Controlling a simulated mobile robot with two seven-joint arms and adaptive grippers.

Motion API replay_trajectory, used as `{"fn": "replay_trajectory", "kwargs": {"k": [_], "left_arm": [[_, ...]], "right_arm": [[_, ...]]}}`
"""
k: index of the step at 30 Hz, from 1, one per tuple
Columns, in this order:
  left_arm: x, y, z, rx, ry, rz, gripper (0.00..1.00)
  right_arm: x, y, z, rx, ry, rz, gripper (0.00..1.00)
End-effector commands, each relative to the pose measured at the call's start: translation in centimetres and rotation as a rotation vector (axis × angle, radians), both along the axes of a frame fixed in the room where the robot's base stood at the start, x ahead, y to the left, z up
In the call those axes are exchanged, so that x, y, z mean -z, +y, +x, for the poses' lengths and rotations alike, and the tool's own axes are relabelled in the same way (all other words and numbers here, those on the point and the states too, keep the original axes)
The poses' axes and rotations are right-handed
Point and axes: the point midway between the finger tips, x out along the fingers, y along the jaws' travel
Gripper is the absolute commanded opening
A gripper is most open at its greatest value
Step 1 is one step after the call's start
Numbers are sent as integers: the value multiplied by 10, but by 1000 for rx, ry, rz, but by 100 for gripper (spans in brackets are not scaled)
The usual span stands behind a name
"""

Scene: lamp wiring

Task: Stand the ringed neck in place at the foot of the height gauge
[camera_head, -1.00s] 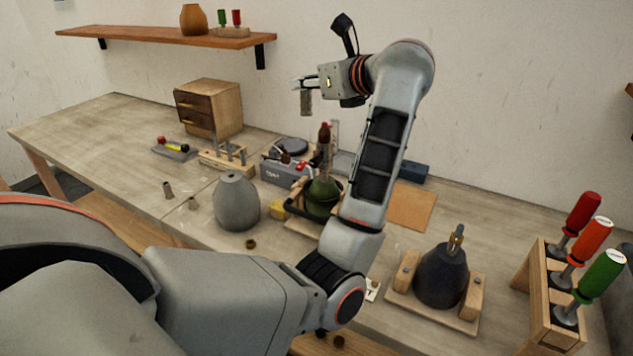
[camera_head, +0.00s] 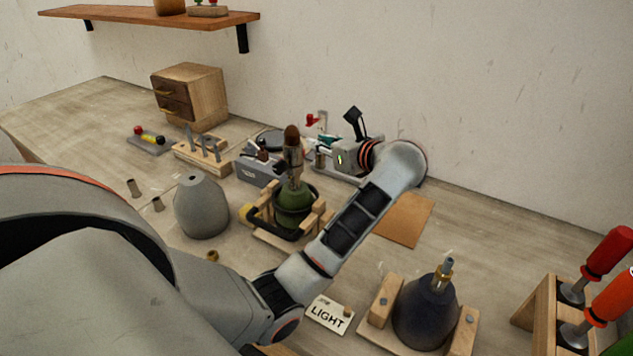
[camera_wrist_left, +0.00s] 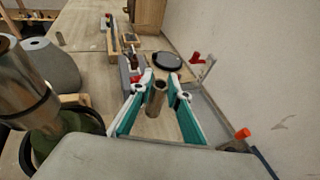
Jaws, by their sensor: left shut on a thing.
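The ringed neck (camera_wrist_left: 155,98) is a small grey-brown tube, seen upright between my left fingers in the left wrist view. In the head view it shows small (camera_head: 320,158) at the left gripper. My left gripper (camera_head: 325,152) is shut on it, behind the green lamp body; its teal fingers also show in the left wrist view (camera_wrist_left: 160,88). What looks like the height gauge, with a red part (camera_head: 311,120), stands close behind the gripper; its red part also shows in the left wrist view (camera_wrist_left: 195,58). Its foot is partly hidden. I cannot tell whether the neck touches a surface.
A green lamp body (camera_head: 294,198) in a wooden cradle stands in front of the gripper. A grey box (camera_head: 258,172) and a dark round disc (camera_head: 268,138) lie to its left. A grey shade-like body (camera_head: 202,207) and two loose tubes are farther left. A brown board (camera_head: 404,220) lies right.

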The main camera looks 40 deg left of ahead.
Motion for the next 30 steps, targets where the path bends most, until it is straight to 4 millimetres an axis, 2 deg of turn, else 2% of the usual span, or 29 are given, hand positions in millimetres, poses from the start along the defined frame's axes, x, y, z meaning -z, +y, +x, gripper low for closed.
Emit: {"fn": "replay_trajectory", "kwargs": {"k": [3, 9, 16, 24, 30], "left_arm": [[30, 1, 0, 0, 6, 5, 0], [68, 1, 0, 0, 3, 2, 0], [87, 0, 0, 1, 2, 1, 0], [121, 0, 0, 0, 0, 2, 0], [124, 0, 0, 0, 0, -1, 0]], "right_arm": [[-1, -1, 0, 1, 2, -2, 40], [1, -4, 0, 4, 7, -7, 40], [2, -5, 0, 6, 8, -9, 40], [1, -5, 1, 8, 6, -7, 40], [-1, -5, 1, 9, 4, -6, 40]]}}
